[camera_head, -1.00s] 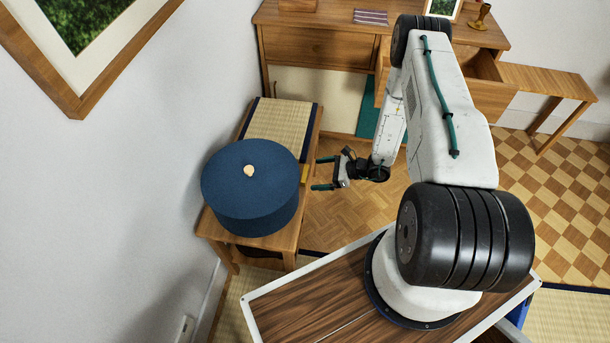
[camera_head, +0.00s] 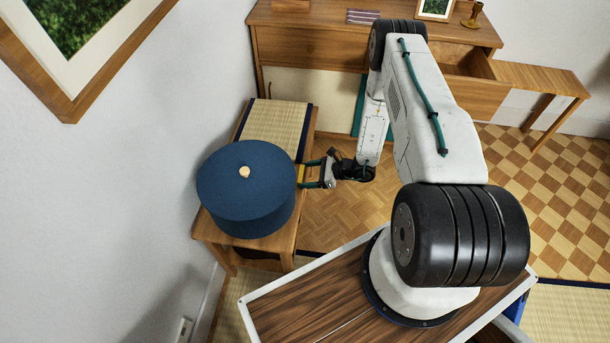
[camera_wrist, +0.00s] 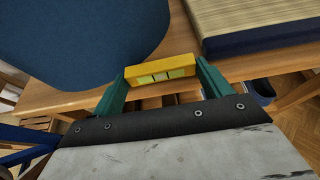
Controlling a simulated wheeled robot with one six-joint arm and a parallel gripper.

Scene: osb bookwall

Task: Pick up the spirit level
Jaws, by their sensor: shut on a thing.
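The spirit level (camera_wrist: 161,70) is a small yellow bar with pale green windows. In the wrist view it lies between the two green fingers of my gripper (camera_wrist: 160,84), which is shut on it. It is at the edge of the wooden bench, between the blue round cushion and the straw mat; I cannot tell whether it still touches the bench. In the head view my gripper (camera_head: 312,174) reaches left to the bench's right edge, and the level (camera_head: 301,175) shows as a small yellow patch at the fingertips, partly hidden.
The large blue round cushion (camera_head: 245,190), with a small pale thing (camera_head: 244,172) on top, stands close left of my gripper. A straw mat (camera_head: 273,130) covers the bench (camera_head: 222,236) behind. A wooden desk (camera_head: 310,45) with an open drawer (camera_head: 470,75) stands at the back.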

